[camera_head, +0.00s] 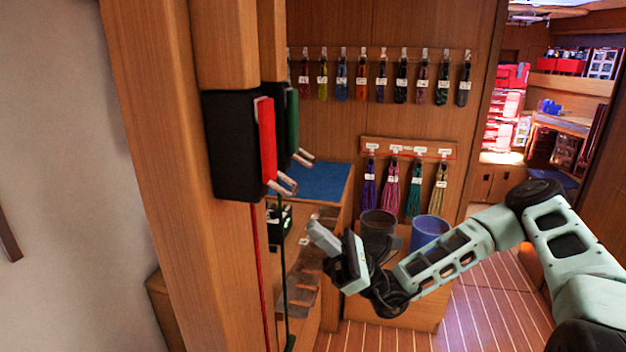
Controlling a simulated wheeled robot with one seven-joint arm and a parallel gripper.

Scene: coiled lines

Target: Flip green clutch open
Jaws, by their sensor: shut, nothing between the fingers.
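The green clutch (292,121) is a narrow green lever on a black housing (280,105), mounted on a wooden post. It stands upright, partly hidden behind the nearer clutch. A pale metal tip (303,157) sticks out at its lower end. The red clutch (267,140) is in front of it on a larger black housing (229,150), also upright. My gripper (314,230) is shut and empty. It appears below and slightly right of both clutches, apart from them, pointing up and left.
A red line (257,270) and a green line (284,275) hang below the clutches. Behind are a shelf with a blue top (318,180), a dark bin (378,222) and a blue bin (429,230). Coiled lines hang on the back wall. Striped floor (480,290) lies clear at right.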

